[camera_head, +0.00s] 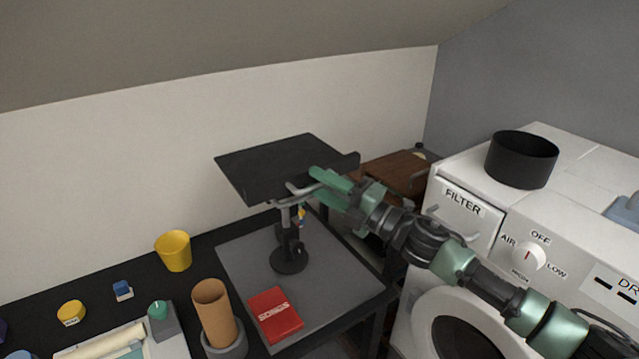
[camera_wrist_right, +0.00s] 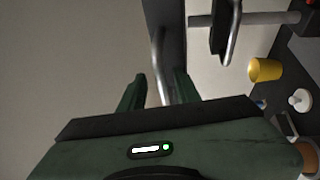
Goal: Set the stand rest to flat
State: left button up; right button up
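The stand (camera_head: 289,256) has a round dark base and an upright post on a grey mat. Its rest (camera_head: 275,165) is a black plate with a raised lip at the right edge; it looks close to level, but its exact tilt is hard to tell. A curved metal bar (camera_head: 298,190) shows under the plate's near edge. My right gripper (camera_head: 315,184) is at this bar. In the right wrist view its two green fingers (camera_wrist_right: 159,92) are apart, with the metal bar (camera_wrist_right: 158,62) between them; contact is unclear. My left gripper is out of view.
On the black desk are a red book (camera_head: 275,314), a brown cylinder (camera_head: 214,312) in a grey holder and a yellow cup (camera_head: 174,251). The white dryer (camera_head: 470,255) with a black pot (camera_head: 522,158) stands at right. The grey mat (camera_head: 340,275) has free room right of the base.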

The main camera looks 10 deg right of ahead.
jog(key=b+v, duration=0.2)
jog(key=v, duration=0.5)
jog(key=shift+d, duration=0.2)
jog(key=shift+s, duration=0.1)
